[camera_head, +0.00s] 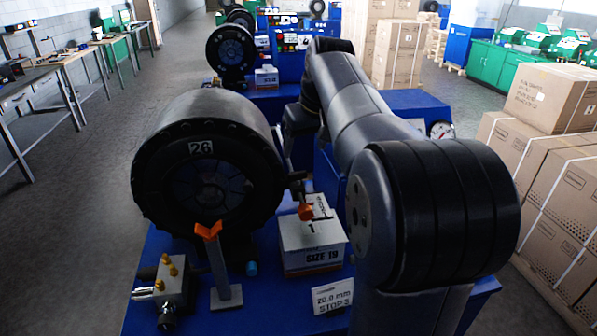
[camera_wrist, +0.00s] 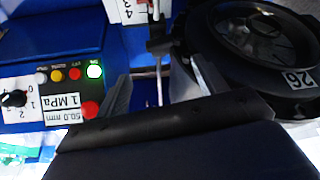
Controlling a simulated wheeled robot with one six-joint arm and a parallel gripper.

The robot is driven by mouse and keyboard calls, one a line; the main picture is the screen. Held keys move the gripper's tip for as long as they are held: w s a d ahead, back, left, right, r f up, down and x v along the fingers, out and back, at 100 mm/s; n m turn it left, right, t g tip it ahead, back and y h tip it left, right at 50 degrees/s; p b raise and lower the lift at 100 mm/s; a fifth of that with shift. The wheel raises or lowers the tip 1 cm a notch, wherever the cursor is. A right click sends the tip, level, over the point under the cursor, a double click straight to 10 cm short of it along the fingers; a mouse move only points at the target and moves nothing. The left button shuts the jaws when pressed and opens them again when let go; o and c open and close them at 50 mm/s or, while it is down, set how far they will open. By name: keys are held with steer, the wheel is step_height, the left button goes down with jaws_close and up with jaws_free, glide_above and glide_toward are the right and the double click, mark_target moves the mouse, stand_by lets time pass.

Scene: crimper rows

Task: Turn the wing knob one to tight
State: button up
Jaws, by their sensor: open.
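A dark T-shaped knob (camera_wrist: 158,42), likely the wing knob, shows in the wrist view beside the big black crimper head (camera_wrist: 250,45), its stem pointing down the picture between my fingers. A white card with numbers (camera_wrist: 130,10) lies behind it. In the head view a small dark knob (camera_head: 297,187) sits at the right side of the crimper head (camera_head: 165,140), above an orange tip (camera_head: 305,212). I cannot tell for sure which part is knob one. My gripper (camera_wrist: 160,92) is open and apart from the knob. My arm hides much of that area in the head view.
A control panel (camera_wrist: 60,100) with a lit green button and a dial lies left in the wrist view. On the blue bench stand a SIZE 19 box (camera_head: 312,255), a STOP 3 card (camera_head: 332,297), an orange-topped post (camera_head: 222,270) and a brass-topped valve block (camera_head: 170,290). Cartons (camera_head: 555,190) stand right.

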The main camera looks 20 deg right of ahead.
mark_target(298, 172)
steer(key=p+x, duration=0.1)
steer(key=x, duration=0.8)
steer(key=shift+w+f, duration=0.1)
steer(key=shift+f, duration=0.15)
steer(key=c, duration=1)
steer(key=shift+m, duration=0.3)
steer(key=shift+a+m+h, duration=0.1)
steer(key=shift+m+h, duration=0.5)
steer(key=shift+m, duration=0.6)
